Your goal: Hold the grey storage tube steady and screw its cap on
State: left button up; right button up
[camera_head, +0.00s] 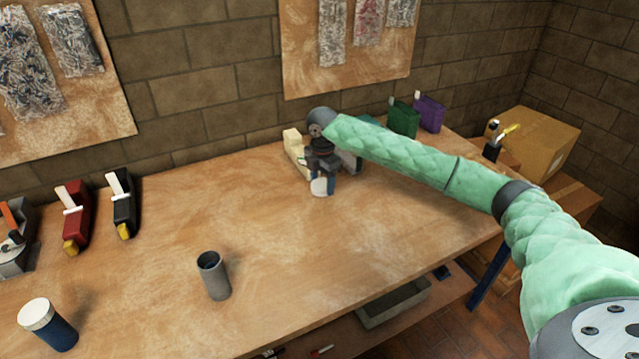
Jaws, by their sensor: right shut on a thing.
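The grey storage tube (214,276) stands upright and open at the top on the wooden workbench, left of centre. Neither gripper touches it. My right gripper (325,183) is at the back middle of the bench, pointing down, well to the right of and behind the tube. It is shut on a small whitish round thing (319,187), which looks like the cap; the dark fingers hide part of it. I cannot tell whether the cap still touches the bench. My left gripper does not show.
A blue jar with a white lid (50,325) stands at the front left. Red (73,215) and black (123,203) tools lie at the left. Green (403,118) and purple (429,113) containers stand at the back right. The bench between tube and right gripper is clear.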

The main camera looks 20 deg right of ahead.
aim_at(217, 282)
jog(key=k, duration=1.4)
